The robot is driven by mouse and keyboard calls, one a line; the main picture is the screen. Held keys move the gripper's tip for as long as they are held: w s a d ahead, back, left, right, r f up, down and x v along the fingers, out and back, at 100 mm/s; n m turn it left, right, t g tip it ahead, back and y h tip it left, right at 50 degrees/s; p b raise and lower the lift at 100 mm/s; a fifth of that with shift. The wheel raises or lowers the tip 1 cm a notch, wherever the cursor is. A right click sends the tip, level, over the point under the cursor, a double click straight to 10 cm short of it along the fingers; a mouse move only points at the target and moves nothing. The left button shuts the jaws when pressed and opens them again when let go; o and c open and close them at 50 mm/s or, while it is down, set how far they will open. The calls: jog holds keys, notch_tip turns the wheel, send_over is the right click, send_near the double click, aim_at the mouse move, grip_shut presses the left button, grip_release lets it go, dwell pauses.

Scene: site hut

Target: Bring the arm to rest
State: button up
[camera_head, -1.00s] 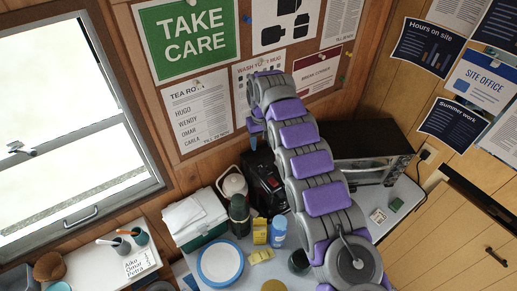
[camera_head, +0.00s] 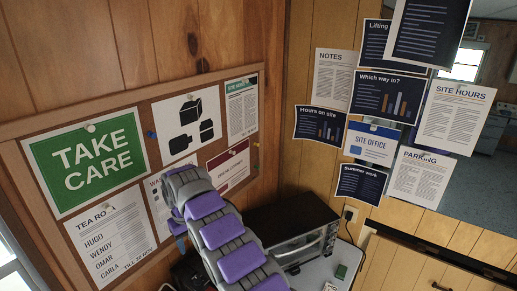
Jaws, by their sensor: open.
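My arm (camera_head: 226,242), in purple and grey segments, rises from the bottom edge of the head view and bends over at its top in front of the notice board. A small purple part of it shows beyond the bend at the left. My gripper cannot be made out; the bend of the arm seems to hide the arm's far end. I see nothing held.
A notice board (camera_head: 20,130) with a green TAKE CARE sign (camera_head: 88,160) hangs behind the arm. A black toaster oven (camera_head: 290,232) stands on the worktop (camera_head: 318,270) just right of the arm. Posters cover the right wall, beside an opening to another room.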

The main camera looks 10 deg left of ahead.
jog(key=d+r+m+h+b, duration=0.1)
jog(key=d+r+m+b, duration=0.3)
jog(key=d, duration=1.3)
jog(key=s+d+r+m+b, duration=0.1)
jog(key=s+d+b, duration=0.45)
jog(key=d, duration=0.75)
jog(key=s+d+f+m+g+b, duration=0.1)
jog(key=s+d+f+m+b, duration=0.1)
jog(key=s+d, duration=0.5)
jog(key=s+d+f+m+b, duration=0.15)
jog(key=s+d, duration=0.25)
jog(key=s, duration=0.7)
jog(key=s+d+f+b, duration=0.1)
jog(key=s+f, duration=0.3)
jog(key=s, duration=0.4)
jog(key=s+d+f+y+b, duration=0.1)
jog(key=s+d+f+b, duration=0.1)
jog(key=s, duration=0.6)
notch_tip(320, 180, down, 3)
jog(key=shift+s+r+m+g+b, duration=0.1)
jog(key=shift+s+m+g+b, duration=0.25)
jog(key=shift+m+g+b, duration=0.15)
